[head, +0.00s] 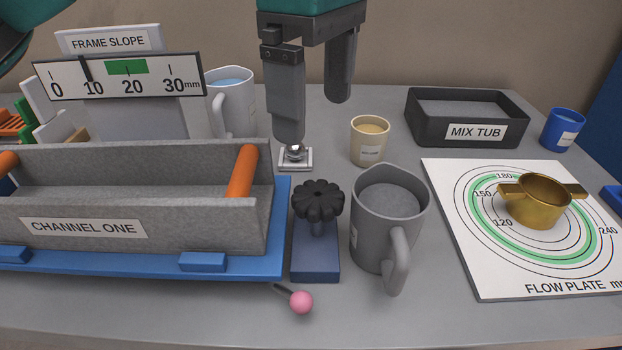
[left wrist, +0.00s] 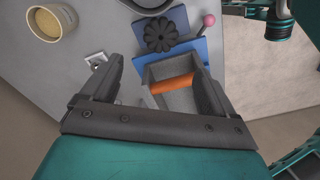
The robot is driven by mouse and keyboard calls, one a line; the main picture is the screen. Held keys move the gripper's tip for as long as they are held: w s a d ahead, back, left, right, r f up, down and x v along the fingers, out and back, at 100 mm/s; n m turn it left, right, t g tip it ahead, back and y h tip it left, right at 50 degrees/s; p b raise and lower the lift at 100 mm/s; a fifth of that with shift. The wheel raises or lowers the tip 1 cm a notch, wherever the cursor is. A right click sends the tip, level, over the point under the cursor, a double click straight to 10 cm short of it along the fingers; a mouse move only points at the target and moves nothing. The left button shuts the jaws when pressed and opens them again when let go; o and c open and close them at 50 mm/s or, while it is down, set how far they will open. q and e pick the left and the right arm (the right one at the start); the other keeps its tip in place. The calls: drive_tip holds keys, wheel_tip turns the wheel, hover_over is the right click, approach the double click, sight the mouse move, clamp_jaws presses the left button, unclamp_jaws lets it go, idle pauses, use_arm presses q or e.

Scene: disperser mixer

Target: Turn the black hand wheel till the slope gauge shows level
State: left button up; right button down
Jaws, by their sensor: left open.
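The black hand wheel (head: 318,199) is a lobed knob on a short post above a dark blue block. It also shows in the left wrist view (left wrist: 160,34). The slope gauge (head: 150,88) is a white scale in mm. Its black pointer stands just below 10, left of the green band near 20. My left gripper (head: 313,120) is open and empty, fingers pointing down, above and behind the wheel and apart from it. In its wrist view, the wheel lies beyond the fingertips. My right gripper is not seen.
The grey channel (head: 145,244) on its blue frame stands left of the wheel, with a pink-ended lever (head: 301,302) in front. A grey jug (head: 385,225) stands close on the right. A silver ball (head: 295,152) on a small plate and a beige cup (head: 369,140) are behind.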

sight(315, 193)
use_arm(q)
wheel_tip(315, 193, down, 10)
drive_tip(key=shift+b, duration=1)
drive_tip(key=shift+f, duration=0.65)
drive_tip(key=shift+c, duration=0.2)
drive_tip(key=c, duration=1)
drive_tip(key=shift+n, duration=0.3)
